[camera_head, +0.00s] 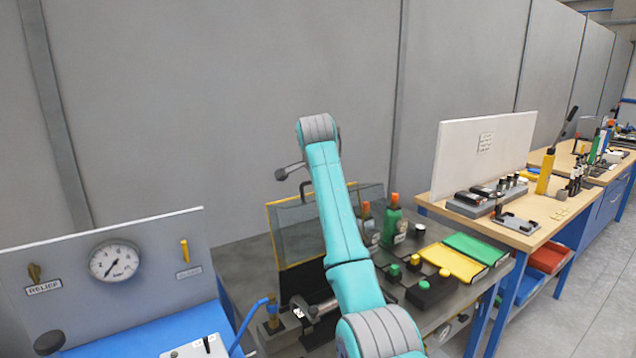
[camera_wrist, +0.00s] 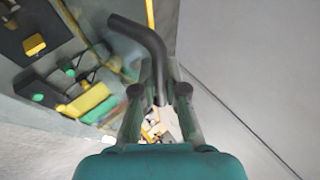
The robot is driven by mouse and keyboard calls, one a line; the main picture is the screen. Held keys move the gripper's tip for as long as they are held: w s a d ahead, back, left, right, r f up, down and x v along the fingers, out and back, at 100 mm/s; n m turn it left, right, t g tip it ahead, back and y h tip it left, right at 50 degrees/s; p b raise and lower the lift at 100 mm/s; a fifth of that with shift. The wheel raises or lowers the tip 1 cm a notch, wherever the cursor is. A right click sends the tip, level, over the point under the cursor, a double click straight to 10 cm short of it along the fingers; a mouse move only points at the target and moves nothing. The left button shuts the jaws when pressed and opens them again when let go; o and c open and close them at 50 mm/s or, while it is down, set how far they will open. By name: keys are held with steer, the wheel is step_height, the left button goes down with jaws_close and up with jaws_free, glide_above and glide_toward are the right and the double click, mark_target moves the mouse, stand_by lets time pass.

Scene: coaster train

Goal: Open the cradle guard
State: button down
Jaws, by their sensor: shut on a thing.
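The cradle guard (camera_head: 296,235) is a clear panel with yellow edging, standing over the dark bench in the head view, partly hidden behind my arm. A dark curved handle (camera_head: 305,188) shows at its top edge. In the wrist view, a thick black bent handle (camera_wrist: 143,36) runs down between the fingers of my gripper (camera_wrist: 159,92), which is shut on it. A yellow edge strip of the guard also shows in the wrist view (camera_wrist: 150,14). In the head view my arm hides most of the gripper and its contact with the handle.
Green bottles (camera_head: 393,218), a yellow pad (camera_head: 448,262), a green pad (camera_head: 476,247) and a black button box (camera_head: 432,291) sit on the bench to the right. A gauge panel (camera_head: 150,262) stands at left. A grey wall (camera_head: 220,100) is close behind.

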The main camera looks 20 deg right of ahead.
stand_by(0.3)
steer(key=c, duration=1.2)
jaws_free()
steer(key=v, duration=1.2)
steer(key=shift+s, duration=0.1)
